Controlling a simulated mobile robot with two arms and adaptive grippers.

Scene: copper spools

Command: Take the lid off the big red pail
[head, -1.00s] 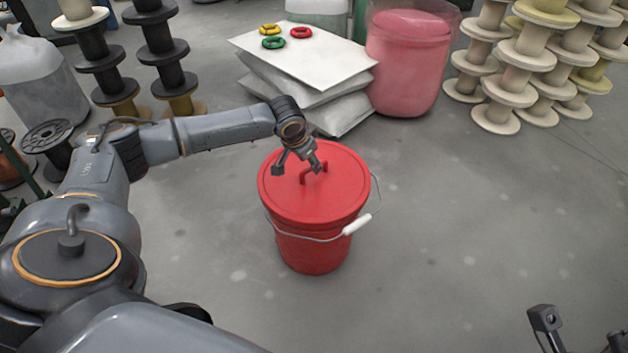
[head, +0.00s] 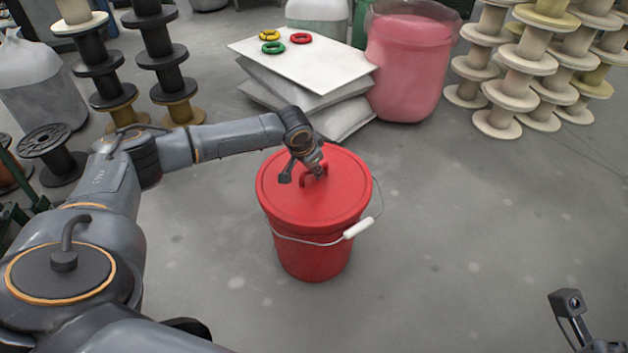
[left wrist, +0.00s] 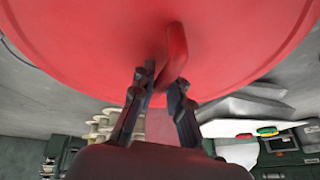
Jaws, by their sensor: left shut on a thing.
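The big red pail (head: 312,258) stands upright on the floor, its wire bail with a white grip hanging at the front right. Its round red lid (head: 340,198) rests on top and also fills the upper left wrist view (left wrist: 80,45). A raised red handle (left wrist: 176,50) stands at the lid's middle. My left gripper (head: 302,177) is over the lid, shut on this handle; its two dark fingers (left wrist: 162,82) sit on either side of it, partly hiding it. Part of my right gripper (head: 572,312) shows at the lower right, away from the pail; its opening is unclear.
Stacked bags with a white board (head: 300,62) and several coloured rings stand behind the pail, beside a pink tub (head: 408,65). Spool stacks stand at the back left (head: 160,58) and back right (head: 508,90). The floor right of the pail is clear.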

